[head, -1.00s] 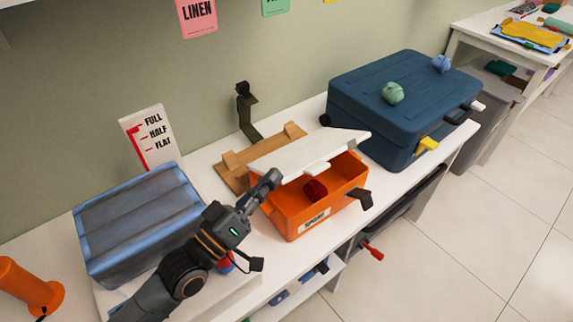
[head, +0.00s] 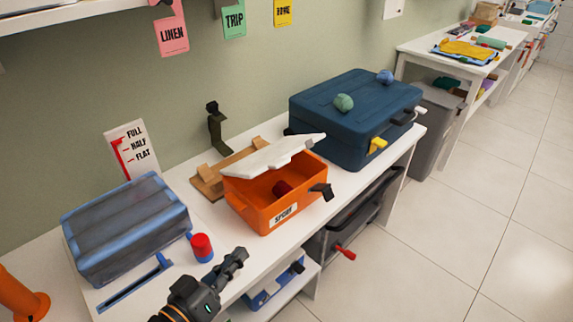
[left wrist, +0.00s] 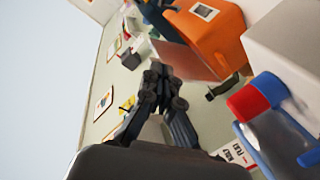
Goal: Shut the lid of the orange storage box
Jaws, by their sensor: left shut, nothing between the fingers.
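The orange storage box (head: 262,213) stands on the white shelf, with a dark red item (head: 282,187) inside. Its white lid (head: 272,154) is raised and tilted above the open box, with its far side at the hinge. A black latch (head: 321,190) sticks out at the box's right side. In the left wrist view the orange box (left wrist: 215,35) is at the top right, rotated. My left gripper (head: 238,254) is shut and empty, in front of and below the box, apart from it. Its fingers also show in the left wrist view (left wrist: 155,75). My right gripper is not in view.
A blue-grey box (head: 125,230) stands at the left, with a red and blue cylinder (head: 202,247) beside it. A dark blue case (head: 350,118) is right of the orange box. A wooden stand (head: 215,178) is behind. Open floor lies to the right.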

